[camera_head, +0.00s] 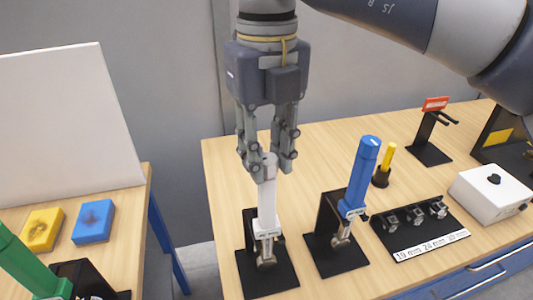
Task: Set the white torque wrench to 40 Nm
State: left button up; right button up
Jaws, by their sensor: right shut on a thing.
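The white torque wrench (268,207) stands upright in a black stand (252,273) near the left end of the right-hand table, with its head low in the stand. My right gripper (266,168) comes down from above and is shut on the top end of the white wrench. The fingers partly hide that grey end, and any scale reading is too small to read. My left gripper is not in view.
A blue wrench (362,170) stands in its own holder close to the right. Beyond are a yellow stick (387,156), a labelled socket tray (413,243) and a white box with a knob (490,196). A green wrench (30,263) stands on the left table.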

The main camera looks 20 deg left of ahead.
aim_at(267, 158)
dwell(0.3)
jog(key=o, duration=1)
jog(key=shift+o, duration=0.2)
notch_tip(267, 158, up, 12)
dwell(0.5)
